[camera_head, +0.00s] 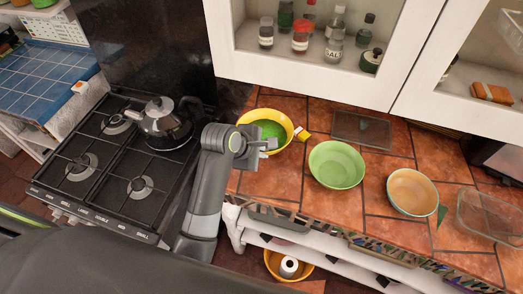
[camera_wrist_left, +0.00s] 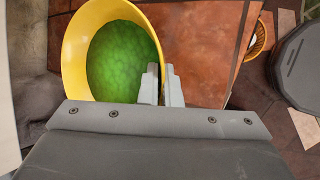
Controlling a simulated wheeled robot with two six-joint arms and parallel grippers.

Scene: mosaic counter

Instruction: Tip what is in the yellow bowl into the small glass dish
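The yellow bowl (camera_head: 285,122) is at the left end of the tiled counter, beside the stove. It holds a green filling (camera_wrist_left: 122,62) and looks nearly upright. My left gripper (camera_head: 268,146) is at its near rim. In the left wrist view its fingers (camera_wrist_left: 162,84) are close together on either side of the rim of the bowl (camera_wrist_left: 73,45), gripping it. I cannot tell if the bowl touches the counter. Two clear rectangular dishes show: one (camera_head: 361,130) behind the green bowl, another (camera_head: 490,215) at the right. My right gripper is out of view.
A green bowl (camera_head: 337,164) and an orange bowl (camera_head: 412,192) stand on the counter (camera_head: 290,185). A kettle (camera_head: 163,122) is on the stove at the left. Cabinets (camera_head: 300,75) with jars hang above the back of the counter. A small yellow item (camera_head: 302,134) is beside the yellow bowl.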

